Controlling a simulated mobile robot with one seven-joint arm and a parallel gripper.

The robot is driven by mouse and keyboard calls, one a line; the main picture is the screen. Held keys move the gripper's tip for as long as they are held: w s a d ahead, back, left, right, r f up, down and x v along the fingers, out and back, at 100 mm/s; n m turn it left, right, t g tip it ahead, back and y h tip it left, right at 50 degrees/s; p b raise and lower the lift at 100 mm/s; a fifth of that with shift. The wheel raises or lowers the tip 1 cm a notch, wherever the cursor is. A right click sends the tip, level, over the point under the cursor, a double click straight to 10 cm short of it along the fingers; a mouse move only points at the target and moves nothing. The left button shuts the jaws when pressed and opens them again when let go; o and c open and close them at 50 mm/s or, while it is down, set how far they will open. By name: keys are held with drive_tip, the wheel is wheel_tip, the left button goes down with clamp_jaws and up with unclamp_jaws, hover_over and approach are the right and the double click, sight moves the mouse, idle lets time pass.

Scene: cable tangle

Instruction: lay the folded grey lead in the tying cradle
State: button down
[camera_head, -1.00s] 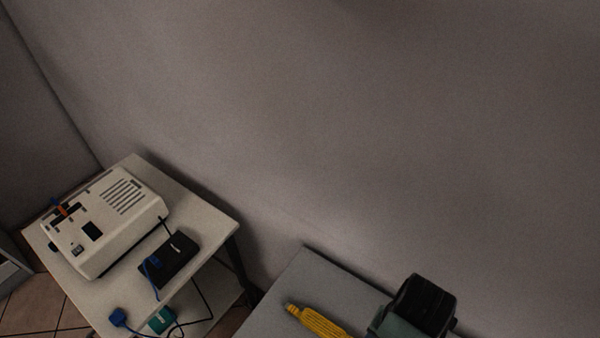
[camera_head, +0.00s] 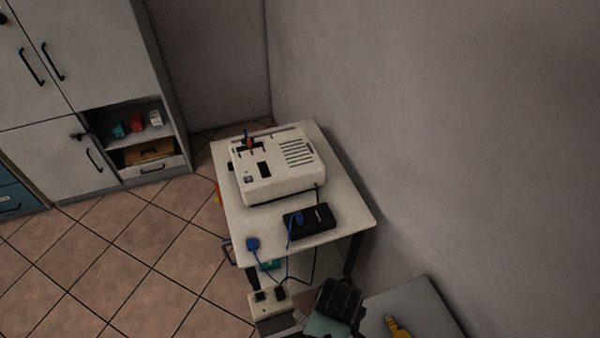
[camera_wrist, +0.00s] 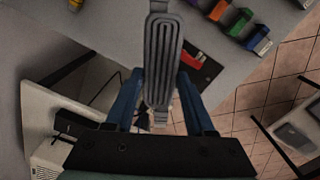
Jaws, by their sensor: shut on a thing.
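The folded grey lead (camera_wrist: 162,50) shows in the wrist view as a flat bundle of parallel loops with bands near its ends. My gripper (camera_wrist: 161,76) is shut on it, with a blue finger on either side. A dark part of my arm shows at the bottom of the head view, where I cannot make out the lead. I cannot identify the tying cradle in either view.
A white table (camera_head: 350,205) holds a beige machine (camera_head: 276,168), a black box (camera_head: 309,221) and blue cables. A power strip (camera_head: 268,299) is below. A grey table (camera_head: 425,305) bears a yellow item (camera_head: 397,328). Coloured blocks (camera_wrist: 237,22) line a grey surface. Tiled floor lies open left.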

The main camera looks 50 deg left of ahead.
drive_tip(key=s+a+f+n+p, duration=0.25)
drive_tip(key=s+a+n, duration=0.5)
drive_tip(key=n, duration=0.55)
drive_tip(key=f+b, duration=0.6)
drive_tip(key=b, duration=0.1)
drive_tip(key=d+f+b, duration=0.1)
drive_tip(key=f+b, duration=0.2)
drive_tip(key=b, duration=0.1)
drive_tip(key=shift+s+f, duration=0.2)
drive_tip(key=shift+f, duration=0.2)
drive_tip(key=shift+p, duration=0.35)
drive_tip(key=shift+f, duration=0.45)
drive_tip(key=shift+c, duration=0.9)
unclamp_jaws()
